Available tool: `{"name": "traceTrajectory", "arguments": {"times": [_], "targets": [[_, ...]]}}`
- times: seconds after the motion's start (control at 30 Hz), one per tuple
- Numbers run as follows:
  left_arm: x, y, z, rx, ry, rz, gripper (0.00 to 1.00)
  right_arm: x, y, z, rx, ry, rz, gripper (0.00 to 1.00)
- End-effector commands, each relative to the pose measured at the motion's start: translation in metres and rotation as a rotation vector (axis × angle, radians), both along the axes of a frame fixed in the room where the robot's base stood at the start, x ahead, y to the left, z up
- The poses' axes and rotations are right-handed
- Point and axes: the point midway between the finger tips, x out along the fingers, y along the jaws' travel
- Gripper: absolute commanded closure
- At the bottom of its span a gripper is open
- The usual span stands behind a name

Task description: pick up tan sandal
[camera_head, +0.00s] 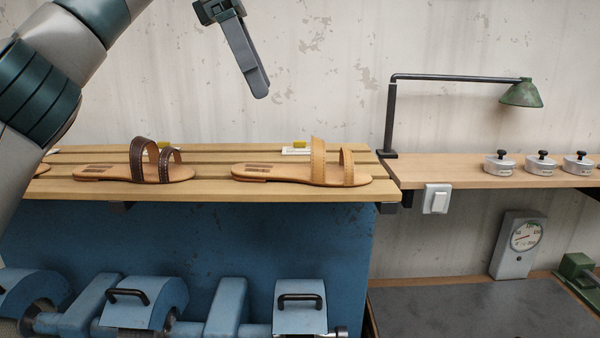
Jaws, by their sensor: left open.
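The tan sandal (275,174) lies on the slatted wooden shelf (215,192), right of the shelf's middle, with two light tan straps standing up at its right end. Its sole is tan with a dark printed patch near the left end. My left gripper (257,88) hangs from the top of the head view, pointing down and slightly right, above the tan sandal and clear of it. It is open and empty, seen nearly edge-on so its fingers overlap. My right gripper is out of view.
A sandal with dark brown straps (140,172) lies left of the tan one; another sandal's tip shows farther left. A green lamp (521,95) and several round tins stand right. Blue machinery (140,300) is below.

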Motion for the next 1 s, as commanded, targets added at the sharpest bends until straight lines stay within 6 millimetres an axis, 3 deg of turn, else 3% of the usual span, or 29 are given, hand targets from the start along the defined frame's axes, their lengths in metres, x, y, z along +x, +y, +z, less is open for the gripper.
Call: {"name": "traceTrajectory", "arguments": {"times": [0.6, 1.0], "targets": [[0.003, -0.036, -0.089, 0.001, 0.001, 0.0, 0.19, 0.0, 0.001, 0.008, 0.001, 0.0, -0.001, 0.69], [0.003, -0.039, -0.097, -0.001, -0.001, 0.0, 0.19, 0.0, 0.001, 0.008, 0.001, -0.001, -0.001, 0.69]]}}
